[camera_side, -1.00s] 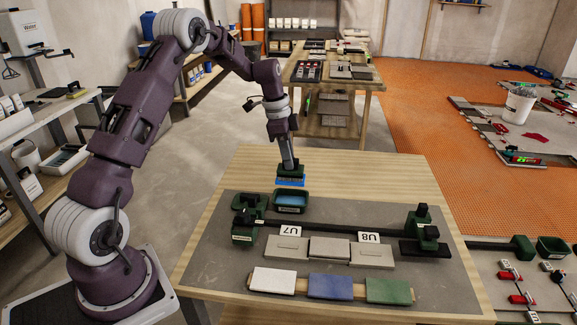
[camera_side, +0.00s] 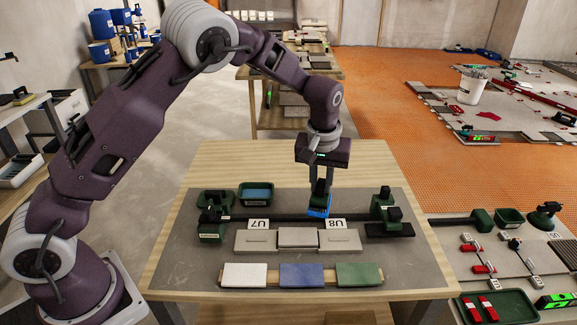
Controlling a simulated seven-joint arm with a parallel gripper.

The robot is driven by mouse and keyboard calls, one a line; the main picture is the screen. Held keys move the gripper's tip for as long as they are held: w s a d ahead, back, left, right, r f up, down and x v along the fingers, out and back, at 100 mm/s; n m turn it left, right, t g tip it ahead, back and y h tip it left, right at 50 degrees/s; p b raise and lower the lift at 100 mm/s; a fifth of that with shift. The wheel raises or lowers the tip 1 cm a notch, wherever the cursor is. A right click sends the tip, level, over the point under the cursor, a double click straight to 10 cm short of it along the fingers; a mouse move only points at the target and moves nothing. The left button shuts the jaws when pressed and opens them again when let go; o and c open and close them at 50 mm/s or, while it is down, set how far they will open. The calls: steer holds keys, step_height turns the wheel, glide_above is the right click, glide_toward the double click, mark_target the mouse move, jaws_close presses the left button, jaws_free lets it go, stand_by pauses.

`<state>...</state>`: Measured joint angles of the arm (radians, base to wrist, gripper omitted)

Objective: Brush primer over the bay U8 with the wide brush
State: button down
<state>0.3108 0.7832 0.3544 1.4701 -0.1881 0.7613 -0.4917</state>
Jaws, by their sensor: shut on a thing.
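My gripper (camera_side: 321,178) is shut on the wide brush (camera_side: 320,200), which has a dark green body and a bright blue lower edge. The brush is just behind the row of grey tiles, beside the U8 label (camera_side: 335,224) and near the dark rail. I cannot tell whether it touches anything. Bay U8 (camera_side: 339,240) is the right part of the grey row, in front of its label. The U7 label (camera_side: 257,225) stands at the left part. A green tray with blue primer (camera_side: 256,194) sits at the back left of the mat.
White (camera_side: 244,275), blue (camera_side: 302,275) and green (camera_side: 359,274) tiles lie on a wooden strip in front. Dark green clamp-like blocks stand at the rail's left (camera_side: 212,225) and right (camera_side: 384,205) ends. The grey mat (camera_side: 200,262) has bare room around the tiles.

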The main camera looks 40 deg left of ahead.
steer(key=d+f+n, duration=0.1)
steer(key=f, duration=0.1)
steer(key=d+f+n, duration=0.1)
steer(key=f, duration=0.2)
steer(key=d+f, duration=0.2)
steer(key=shift+s+d+f+n, duration=0.1)
steer(key=shift+s+f+n, duration=0.2)
steer(key=shift+n, duration=0.1)
steer(key=shift+f, duration=0.45)
stand_by(0.5)
steer(key=shift+w, duration=0.1)
steer(key=shift+w+d+f, duration=0.1)
steer(key=shift+w+d, duration=1.8)
steer(key=shift+d, duration=0.05)
steer(key=shift+s+a, duration=1.95)
steer(key=shift+w+d, duration=1.95)
steer(key=shift+w, duration=0.05)
